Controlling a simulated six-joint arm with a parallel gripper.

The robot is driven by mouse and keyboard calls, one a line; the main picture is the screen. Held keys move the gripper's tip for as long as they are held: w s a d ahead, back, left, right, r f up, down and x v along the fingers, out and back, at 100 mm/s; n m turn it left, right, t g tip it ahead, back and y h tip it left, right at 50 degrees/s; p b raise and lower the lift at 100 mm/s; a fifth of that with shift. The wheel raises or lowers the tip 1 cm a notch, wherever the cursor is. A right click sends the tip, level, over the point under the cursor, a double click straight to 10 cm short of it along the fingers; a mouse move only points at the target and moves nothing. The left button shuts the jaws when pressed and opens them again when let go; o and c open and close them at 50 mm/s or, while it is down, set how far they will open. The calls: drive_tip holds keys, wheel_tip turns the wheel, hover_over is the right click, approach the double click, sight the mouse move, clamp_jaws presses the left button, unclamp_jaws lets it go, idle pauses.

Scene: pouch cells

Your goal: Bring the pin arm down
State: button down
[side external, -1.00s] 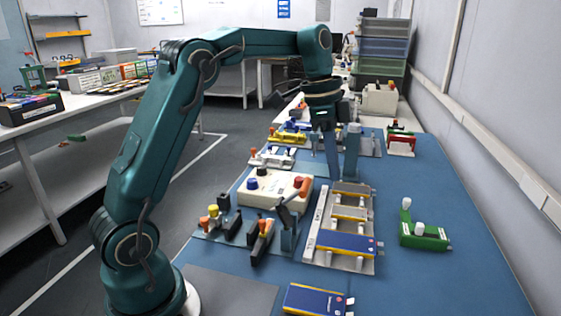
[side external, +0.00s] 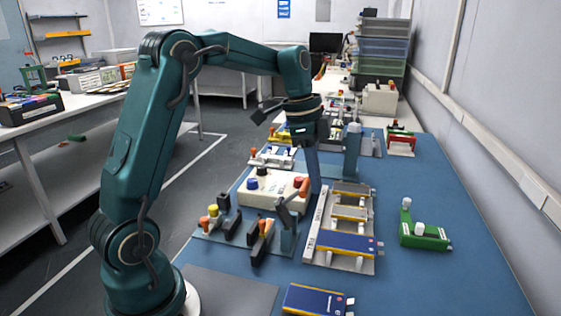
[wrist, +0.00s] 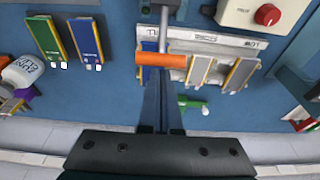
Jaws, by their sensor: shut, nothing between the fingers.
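The pin arm (side external: 292,203) is a grey lever with an orange cross handle (side external: 304,187) on a grey upright post (side external: 287,238). It stands raised and tilted, left of a pale cell tray (side external: 312,232). In the wrist view the orange handle (wrist: 160,60) lies across the picture, on a grey rod. My gripper (side external: 315,188) points down close beside the handle, its long fingers together and empty. In the wrist view my gripper's fingers (wrist: 162,85) reach up to just below the handle; whether they touch it I cannot tell.
A white box with coloured knobs (side external: 258,196) stands just left of the fingers. A blue pouch cell (side external: 340,244) lies on the tray's near end; another cell (side external: 315,300) lies in front. A green fixture (side external: 425,235) stands right, with bare blue mat around it.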

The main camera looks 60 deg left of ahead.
drive_tip(key=shift+s+a+r, duration=0.15)
drive_tip(key=shift+s+a, duration=0.15)
